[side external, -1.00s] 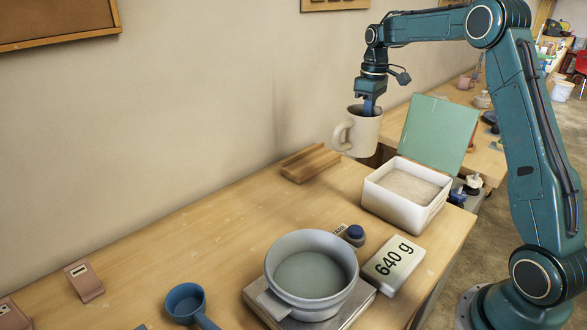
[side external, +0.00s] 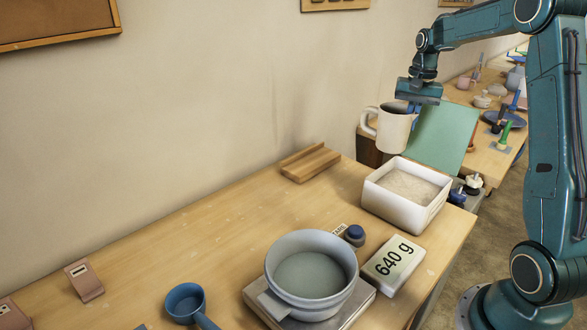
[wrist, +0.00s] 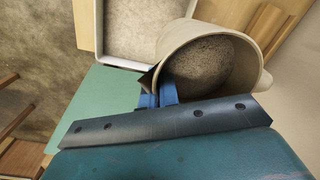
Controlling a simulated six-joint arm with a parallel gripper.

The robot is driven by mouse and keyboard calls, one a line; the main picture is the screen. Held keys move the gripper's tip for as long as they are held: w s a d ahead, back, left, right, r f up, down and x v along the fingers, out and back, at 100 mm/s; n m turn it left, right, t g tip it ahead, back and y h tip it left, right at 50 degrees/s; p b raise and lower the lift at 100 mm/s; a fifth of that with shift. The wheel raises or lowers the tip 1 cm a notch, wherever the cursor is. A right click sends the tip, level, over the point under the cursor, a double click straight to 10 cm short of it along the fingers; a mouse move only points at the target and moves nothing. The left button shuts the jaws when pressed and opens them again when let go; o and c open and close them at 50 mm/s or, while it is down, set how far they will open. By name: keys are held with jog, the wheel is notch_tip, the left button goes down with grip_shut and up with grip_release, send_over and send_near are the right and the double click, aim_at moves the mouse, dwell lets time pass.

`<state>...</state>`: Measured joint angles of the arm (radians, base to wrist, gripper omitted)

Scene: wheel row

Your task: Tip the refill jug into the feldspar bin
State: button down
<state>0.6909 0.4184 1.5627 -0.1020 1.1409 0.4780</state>
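The refill jug (side external: 396,133), a cream mug-like vessel with its handle on the left, hangs upright in the air. In the wrist view the jug (wrist: 262,42) holds grey-brown granular material. My gripper (side external: 411,106) is shut on the jug's rim; the blue fingers of my gripper (wrist: 160,92) straddle the wall. A white open bin (side external: 392,212) with pale powder inside stands at the bench's far right end, with a raised green lid (side external: 445,135) behind it. The jug is above and behind the bin, in front of the lid. The bin (wrist: 122,62) also shows in the wrist view. No feldspar label is visible.
A grey pot (side external: 311,295) sits on a scale (side external: 345,312) with a 640 g display (side external: 394,262).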

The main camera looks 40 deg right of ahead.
jog(key=shift+s+d+f+m, duration=0.15)
jog(key=shift+s+f+m, duration=0.25)
jog(key=shift+f, duration=0.45)
jog(key=shift+s+d+f+m, duration=0.25)
jog(key=shift+f+m, duration=0.35)
jog(key=shift+f, duration=0.2)
jog(key=shift+s+d+f+m, duration=0.1)
jog(key=shift+s+f+m, duration=0.3)
jog(key=shift+f, duration=0.45)
jog(key=shift+w, duration=0.1)
jog(key=shift+w+t, duration=0.2)
jog(key=shift+t, duration=0.8)
jog(key=shift+h, duration=0.3)
jog(key=shift+w+f+t, duration=0.1)
jog(key=shift+w+t, duration=0.1)
jog(key=shift+t, duration=0.8)
jog(key=shift+f+t, duration=0.1)
jog(key=shift+t, duration=0.2)
jog(key=shift+w+f+t+h, duration=0.15)
jog(key=shift+t+h, duration=0.15)
jog(key=shift+t, duration=0.5)
